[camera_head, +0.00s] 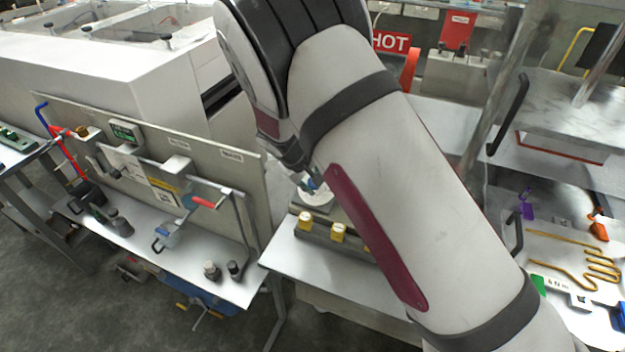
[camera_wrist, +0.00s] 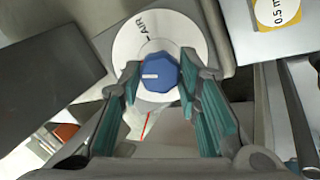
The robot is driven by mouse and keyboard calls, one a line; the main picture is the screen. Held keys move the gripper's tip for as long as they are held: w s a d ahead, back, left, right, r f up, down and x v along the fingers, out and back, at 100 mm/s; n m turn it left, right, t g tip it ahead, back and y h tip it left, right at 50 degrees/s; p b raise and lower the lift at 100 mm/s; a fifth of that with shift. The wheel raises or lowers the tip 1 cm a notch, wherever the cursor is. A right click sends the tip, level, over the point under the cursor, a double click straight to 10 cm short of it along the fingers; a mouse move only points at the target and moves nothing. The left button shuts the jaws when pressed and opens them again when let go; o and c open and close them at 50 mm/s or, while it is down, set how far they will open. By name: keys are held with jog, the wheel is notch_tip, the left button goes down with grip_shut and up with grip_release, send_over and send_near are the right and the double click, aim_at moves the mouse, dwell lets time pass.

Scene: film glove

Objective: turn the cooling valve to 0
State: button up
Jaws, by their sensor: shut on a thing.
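The cooling valve shows in the wrist view as a blue faceted knob (camera_wrist: 158,84) on a round white dial (camera_wrist: 190,36). The dial carries the word "AIR" and a tick at its upper part; no 0 is readable. A short white mark on the knob points to the left of the picture. My gripper (camera_wrist: 160,71) is shut on the knob, with one teal-padded finger on each side. In the head view the gripper (camera_head: 306,182) is mostly hidden behind my arm, and part of the white dial (camera_head: 318,198) shows beneath it.
Yellow knobs (camera_head: 338,232) sit on a block in front of the dial. A bench with an upright panel (camera_head: 238,172) stands to the left. A metal-framed station with hooks and tools (camera_head: 560,250) is at the right. A red "HOT" sign (camera_head: 391,42) is behind.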

jog(key=n, duration=0.5)
jog(key=shift+a+t+h, duration=0.1)
jog(key=shift+t+h, duration=0.2)
jog(key=shift+n, duration=0.3)
jog(key=o, duration=1.1)
jog(key=shift+s, duration=0.1)
jog(key=shift+o, duration=0.2)
jog(key=v, duration=1.2)
